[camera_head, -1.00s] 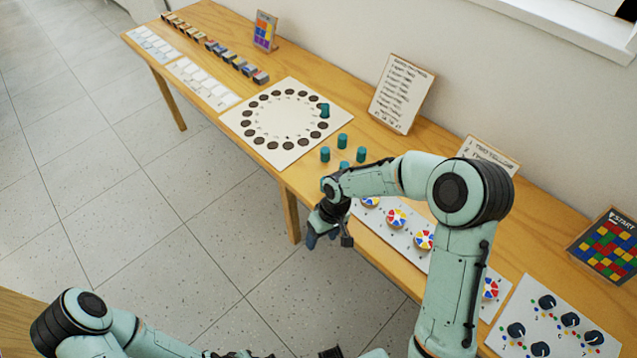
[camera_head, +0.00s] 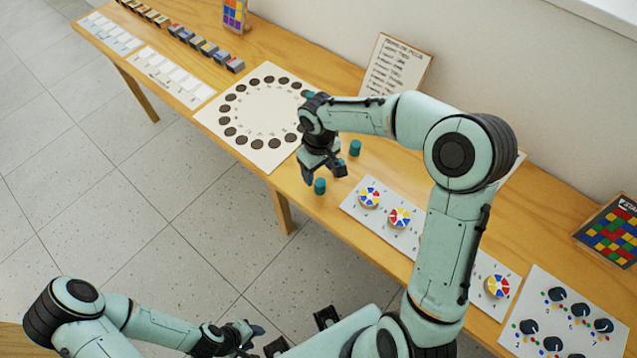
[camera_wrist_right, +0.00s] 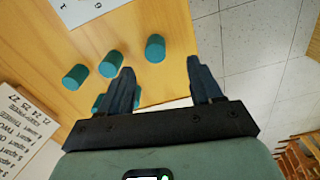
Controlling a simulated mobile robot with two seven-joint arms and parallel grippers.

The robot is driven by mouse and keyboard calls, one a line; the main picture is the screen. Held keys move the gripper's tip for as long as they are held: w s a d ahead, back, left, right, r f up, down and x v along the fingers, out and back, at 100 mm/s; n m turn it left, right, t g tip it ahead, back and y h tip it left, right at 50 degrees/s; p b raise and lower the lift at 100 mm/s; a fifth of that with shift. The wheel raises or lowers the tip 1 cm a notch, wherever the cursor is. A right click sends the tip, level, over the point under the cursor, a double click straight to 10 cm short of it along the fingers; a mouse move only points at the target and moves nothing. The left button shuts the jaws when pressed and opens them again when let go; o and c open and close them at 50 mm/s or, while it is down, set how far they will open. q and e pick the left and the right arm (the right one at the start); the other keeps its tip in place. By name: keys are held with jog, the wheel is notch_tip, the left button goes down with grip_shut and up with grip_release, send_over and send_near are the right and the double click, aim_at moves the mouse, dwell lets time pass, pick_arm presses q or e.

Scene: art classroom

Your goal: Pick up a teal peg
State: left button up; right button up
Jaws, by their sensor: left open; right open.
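Teal pegs stand on the wooden table beside the round-hole board. In the head view one teal peg (camera_head: 320,186) is just below my right gripper (camera_head: 323,172) and another teal peg (camera_head: 355,148) is to its right; my gripper and arm hide others. In the right wrist view, one peg (camera_wrist_right: 155,48) shows between the open fingers (camera_wrist_right: 160,68), beyond the tips. Two more pegs (camera_wrist_right: 111,63) (camera_wrist_right: 75,77) are left of the fingers, and another is partly hidden behind the left finger. My right gripper is empty. My left gripper (camera_head: 245,338) is open, low and away from the table.
The white board (camera_head: 228,136) with a ring of dark holes lies left of the pegs. A white panel with coloured discs (camera_head: 381,226) lies to the right. A text sign (camera_head: 395,64) stands behind. The table's front edge is close to the pegs.

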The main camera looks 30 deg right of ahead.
aim_at(320, 183)
notch_tip(320, 183, down, 4)
jog(key=shift+r, duration=0.25)
jog(key=shift+w+d+f, duration=0.15)
jog(key=shift+d+f, duration=0.05)
jog(key=shift+f, duration=1.1)
jog(key=shift+w+d+f, duration=0.1)
jog(key=shift+d+f, duration=0.05)
jog(key=shift+f, duration=1.15)
jog(key=c, duration=1.1)
